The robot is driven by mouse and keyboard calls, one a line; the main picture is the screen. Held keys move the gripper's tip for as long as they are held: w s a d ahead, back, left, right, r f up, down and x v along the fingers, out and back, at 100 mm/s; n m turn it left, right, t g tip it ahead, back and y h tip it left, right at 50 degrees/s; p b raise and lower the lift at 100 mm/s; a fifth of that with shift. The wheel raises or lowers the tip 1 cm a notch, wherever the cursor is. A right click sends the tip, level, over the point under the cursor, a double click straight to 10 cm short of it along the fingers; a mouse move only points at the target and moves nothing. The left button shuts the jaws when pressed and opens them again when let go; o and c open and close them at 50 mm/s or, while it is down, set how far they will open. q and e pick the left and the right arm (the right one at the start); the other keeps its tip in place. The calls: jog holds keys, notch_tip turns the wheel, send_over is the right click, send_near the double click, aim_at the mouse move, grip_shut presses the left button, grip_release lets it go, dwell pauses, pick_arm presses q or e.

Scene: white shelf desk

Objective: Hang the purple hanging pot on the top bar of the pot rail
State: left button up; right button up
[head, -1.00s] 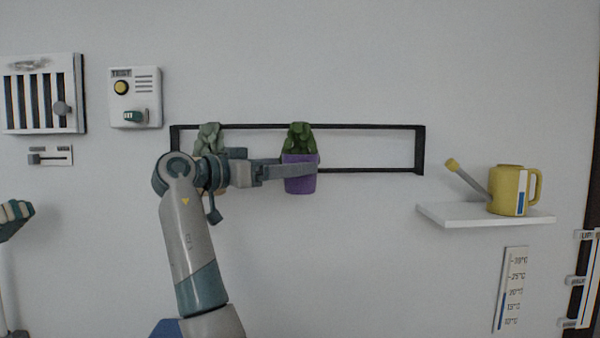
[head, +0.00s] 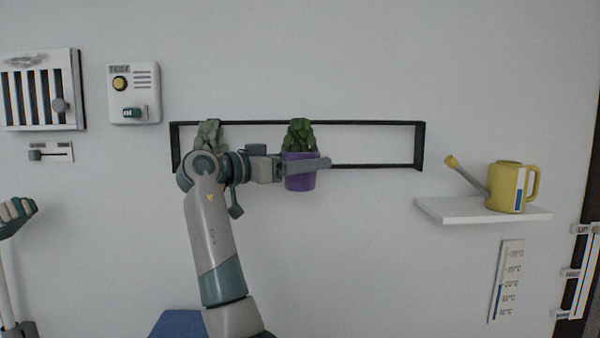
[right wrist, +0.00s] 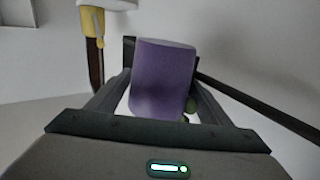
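The purple hanging pot (head: 300,182) with a dark green plant stands upright in front of the black pot rail (head: 380,124). Its plant overlaps the top bar and its body overlaps the lower bar. I cannot see whether a hook is over the bar. My right gripper (head: 318,163) reaches in from the left, one finger across the pot's front and past its right edge. In the right wrist view the purple pot (right wrist: 162,78) sits between the parted fingers, with a gap visible at the left. My left gripper (head: 18,208) is at the far left edge, away from the rail.
A paler green plant (head: 210,134) is at the rail's left end, partly behind my right arm. A white shelf (head: 470,212) with a yellow watering can (head: 508,188) is at right. Wall panels (head: 134,93) are at left. The rail's right half is clear.

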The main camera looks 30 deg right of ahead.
aim_at(303, 141)
jog(key=c, duration=1)
jog(key=shift+o, duration=0.2)
jog(key=shift+r+p, duration=0.35)
jog(key=shift+r, duration=0.5)
notch_tip(303, 141, up, 3)
jog(key=shift+f+p, duration=0.2)
jog(key=shift+p, duration=0.45)
jog(key=s+a+r+b, duration=0.2)
jog(key=s+a+r, duration=0.4)
jog(key=s, duration=0.3)
jog(key=shift+s+a+r, duration=0.25)
jog(key=shift+a+r, duration=0.15)
